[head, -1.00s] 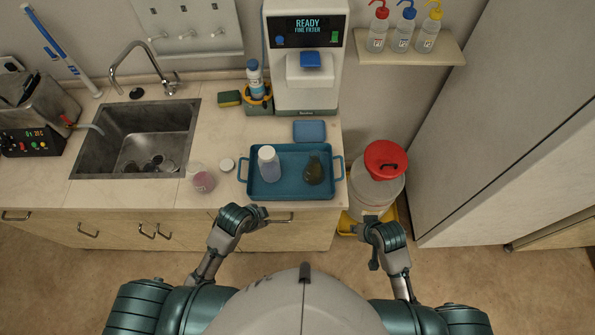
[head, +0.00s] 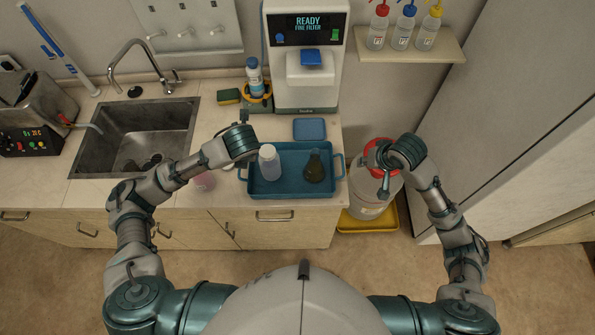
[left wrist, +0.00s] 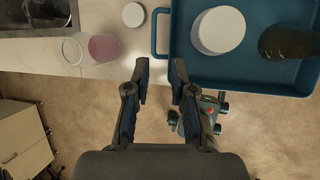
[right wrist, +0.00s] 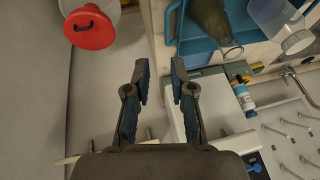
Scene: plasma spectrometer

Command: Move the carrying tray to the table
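The blue carrying tray (head: 291,172) lies on the counter, with a handle at each short end. A white-capped bottle (head: 268,162) and a dark flask (head: 314,167) stand in it. My left gripper (head: 243,122) is above the counter at the tray's left end. In the left wrist view its fingers (left wrist: 159,68) are apart and empty, beside the left handle (left wrist: 155,32). My right gripper (head: 380,172) is right of the tray, over the red-lidded bin. In the right wrist view its fingers (right wrist: 160,68) are apart and empty, near the right handle (right wrist: 172,22).
The sink (head: 135,140) is left of the tray and the spectrometer (head: 306,80) stands behind it. A blue pad (head: 309,129) lies between. A white bin with a red lid (head: 367,195) stands on the floor at right. A pinkish beaker (left wrist: 104,47) is near my left gripper.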

